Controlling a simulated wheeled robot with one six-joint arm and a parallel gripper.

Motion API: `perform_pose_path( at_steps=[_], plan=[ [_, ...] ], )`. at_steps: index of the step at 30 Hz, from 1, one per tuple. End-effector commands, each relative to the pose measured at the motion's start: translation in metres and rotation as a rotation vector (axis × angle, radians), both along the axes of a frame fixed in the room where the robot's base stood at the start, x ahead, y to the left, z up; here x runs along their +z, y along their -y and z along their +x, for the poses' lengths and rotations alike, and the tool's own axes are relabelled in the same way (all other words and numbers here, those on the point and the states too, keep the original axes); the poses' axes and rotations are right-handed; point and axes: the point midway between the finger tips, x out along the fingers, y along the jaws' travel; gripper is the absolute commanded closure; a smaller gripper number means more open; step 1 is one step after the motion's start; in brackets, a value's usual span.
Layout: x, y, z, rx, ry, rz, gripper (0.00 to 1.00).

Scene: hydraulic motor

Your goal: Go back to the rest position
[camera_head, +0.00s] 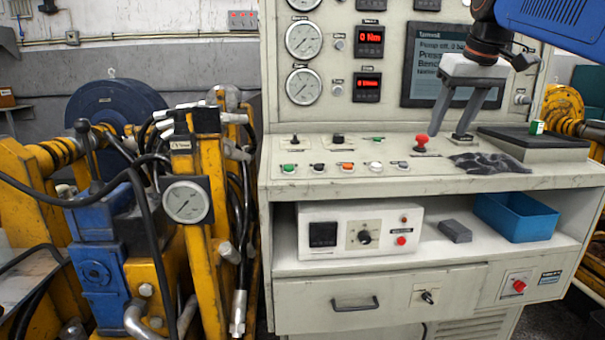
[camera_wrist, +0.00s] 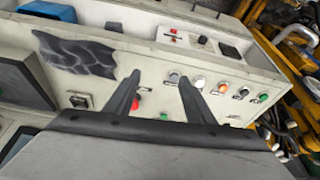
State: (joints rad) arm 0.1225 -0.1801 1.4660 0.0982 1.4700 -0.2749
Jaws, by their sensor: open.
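My gripper (camera_head: 447,134) hangs from the arm at the upper right in the head view, in front of the cream control bench (camera_head: 300,182). Its two grey fingers point down toward the panel, apart and with nothing between them. In the wrist view the fingers (camera_wrist: 160,77) are also spread and empty, over the row of buttons. The red mushroom button (camera_head: 421,140) stands just left of the fingertips in the head view. Whether a fingertip touches the panel cannot be told.
A dark crumpled cloth (camera_head: 488,163) and a flat black-topped block (camera_head: 535,140) lie right of the fingers. A screen (camera_head: 425,55) stands behind. The shelf below holds a blue bin (camera_head: 515,217) and a control box (camera_head: 345,228). Yellow hydraulic machinery (camera_head: 200,260) stands left.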

Motion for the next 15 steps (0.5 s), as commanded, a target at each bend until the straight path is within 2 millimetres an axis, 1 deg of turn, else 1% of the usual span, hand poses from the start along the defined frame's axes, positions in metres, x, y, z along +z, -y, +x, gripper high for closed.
perform_pose_path(
  at_steps=[1,5,6,8,14,15],
  plan=[
    [-0.014,-0.005,-0.017,-0.007,-0.001,0.001,0.51],
    [-0.053,-0.012,-0.051,-0.034,0.0,0.004,0.51],
    [-0.065,-0.015,-0.062,-0.043,0.0,0.004,0.51],
    [-0.085,-0.018,-0.079,-0.053,0.001,0.004,0.51],
    [-0.157,-0.027,-0.136,-0.089,0.005,0.007,0.51],
    [-0.173,-0.028,-0.148,-0.095,0.004,0.007,0.51]
  ],
)
